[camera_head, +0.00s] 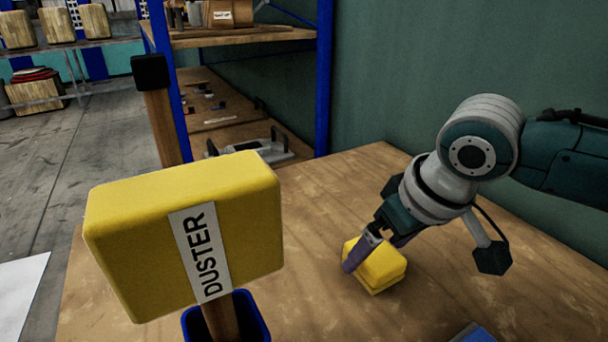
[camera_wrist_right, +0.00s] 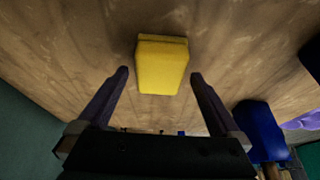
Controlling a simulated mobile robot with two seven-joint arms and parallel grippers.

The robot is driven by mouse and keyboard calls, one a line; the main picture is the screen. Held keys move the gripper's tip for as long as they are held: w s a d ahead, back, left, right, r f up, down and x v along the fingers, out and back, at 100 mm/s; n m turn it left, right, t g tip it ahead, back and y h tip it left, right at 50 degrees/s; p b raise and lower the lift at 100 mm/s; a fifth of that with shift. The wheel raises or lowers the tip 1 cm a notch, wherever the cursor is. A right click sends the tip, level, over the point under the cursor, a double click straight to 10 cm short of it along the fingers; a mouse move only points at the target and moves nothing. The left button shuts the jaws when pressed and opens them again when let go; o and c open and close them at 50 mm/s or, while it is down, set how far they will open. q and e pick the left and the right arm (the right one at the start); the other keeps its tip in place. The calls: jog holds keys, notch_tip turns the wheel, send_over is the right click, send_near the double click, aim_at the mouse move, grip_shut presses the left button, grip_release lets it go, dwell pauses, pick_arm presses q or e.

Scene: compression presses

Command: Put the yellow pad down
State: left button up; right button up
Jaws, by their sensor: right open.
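The yellow pad (camera_head: 384,270) lies on the wooden table (camera_head: 320,200), right of the middle in the head view. In the right wrist view the yellow pad (camera_wrist_right: 162,66) is at the upper middle, on the wood. My right gripper (camera_head: 372,256) reaches down over it from the right. Its purple fingers are apart, one on each side of the pad in the wrist view, with gaps between fingers and pad. My left gripper is not in view.
A large yellow duster (camera_head: 185,235) with a DUSTER label stands in a blue holder (camera_head: 257,308) at the front left. A blue object (camera_head: 474,333) is cut off at the bottom edge. A blue-posted shelf (camera_head: 325,80) stands behind. Wood around the pad is clear.

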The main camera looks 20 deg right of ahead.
jog(key=p+v, duration=0.2)
jog(key=v, duration=0.7)
jog(key=s+a+f+n+y, duration=0.1)
jog(key=s+a+f+n, duration=0.1)
jog(key=s+a, duration=0.65)
jog(key=s+d+m+g+h, duration=0.1)
jog(key=s+d, duration=0.1)
jog(key=s, duration=0.6)
jog(key=shift+f, duration=0.2)
